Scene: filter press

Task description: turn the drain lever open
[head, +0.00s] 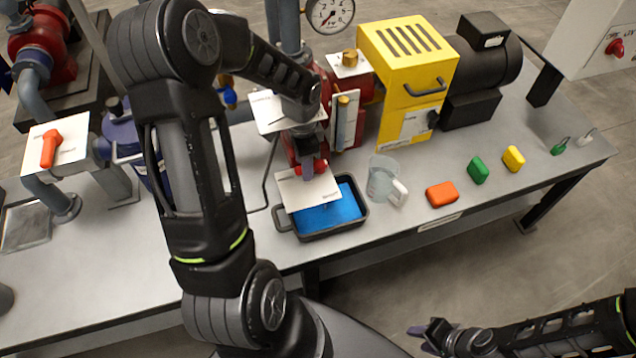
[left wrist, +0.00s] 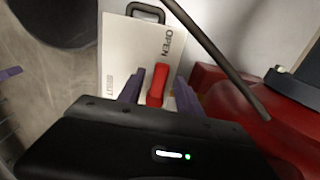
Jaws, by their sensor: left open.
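The drain lever is a red handle on a white plate (head: 308,188), above the front of the bench; a little of its red shows in the head view. In the left wrist view the red lever (left wrist: 158,84) stands out on the white plate (left wrist: 118,58) lettered OPEN at the upper right and SHUT at the left. My left gripper (left wrist: 156,99) is open, with one purple finger on each side of the lever. I cannot tell whether either finger touches it. My right gripper (head: 423,339) is open and empty, low at the right, away from the bench.
A black tray (head: 361,222) with blue liquid sits below the plate. Another plate with an orange lever (head: 50,148) is at left. A thin rod (left wrist: 215,45) crosses near the left fingers.

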